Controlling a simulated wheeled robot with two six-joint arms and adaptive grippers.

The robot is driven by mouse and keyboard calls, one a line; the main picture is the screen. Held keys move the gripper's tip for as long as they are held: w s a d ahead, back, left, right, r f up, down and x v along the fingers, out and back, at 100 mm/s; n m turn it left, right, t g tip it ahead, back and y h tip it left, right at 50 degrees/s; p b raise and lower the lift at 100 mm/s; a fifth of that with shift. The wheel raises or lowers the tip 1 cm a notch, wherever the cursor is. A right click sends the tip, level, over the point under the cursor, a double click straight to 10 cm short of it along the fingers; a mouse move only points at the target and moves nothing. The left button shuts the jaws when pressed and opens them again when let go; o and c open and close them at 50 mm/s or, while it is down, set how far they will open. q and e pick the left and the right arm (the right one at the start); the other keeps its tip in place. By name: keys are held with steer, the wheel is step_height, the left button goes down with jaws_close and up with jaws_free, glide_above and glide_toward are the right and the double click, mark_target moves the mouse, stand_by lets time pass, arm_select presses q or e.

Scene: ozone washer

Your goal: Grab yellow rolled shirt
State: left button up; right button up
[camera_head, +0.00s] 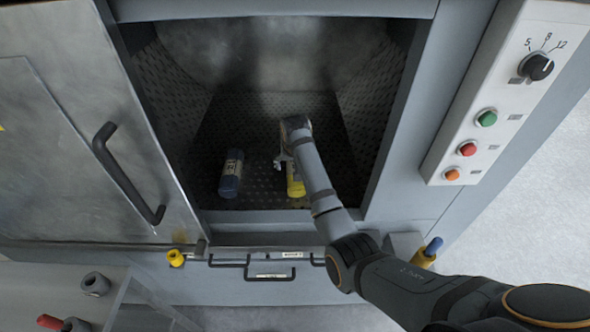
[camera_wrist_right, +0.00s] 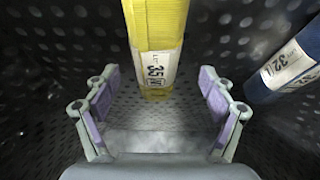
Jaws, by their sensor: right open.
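The yellow rolled shirt (camera_head: 295,182) lies on the perforated floor inside the washer, partly hidden by my right arm in the head view. In the right wrist view the yellow roll (camera_wrist_right: 160,22) stretches from the top edge to the middle, with a white label reading 35. My right gripper (camera_head: 284,160) is inside the washer next to it. In the wrist view my right gripper (camera_wrist_right: 160,88) is open and empty, with one finger on each side of the roll's near end. I see no contact. My left gripper is not in view.
A blue roll (camera_head: 230,175) with a white label lies left of the yellow one; it also shows in the wrist view (camera_wrist_right: 290,62). The washer's dark side walls enclose the space. The open door (camera_head: 75,130) is at left, the control panel (camera_head: 490,110) at right.

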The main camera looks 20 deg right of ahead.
steer(key=shift+w+d+f+p, duration=0.3)
steer(key=shift+w+f+p, duration=0.3)
steer(key=shift+f, duration=0.25)
steer(key=shift+s+p+x, duration=0.25)
steer(key=shift+p+x, duration=0.1)
steer(key=shift+x, duration=1.75)
steer(key=shift+r, duration=0.1)
steer(key=c, duration=0.9)
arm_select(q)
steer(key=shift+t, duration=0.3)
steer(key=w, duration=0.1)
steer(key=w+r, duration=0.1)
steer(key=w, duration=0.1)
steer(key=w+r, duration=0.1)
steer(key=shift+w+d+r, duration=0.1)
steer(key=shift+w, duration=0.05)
arm_select(e)
steer(key=c, duration=0.5)
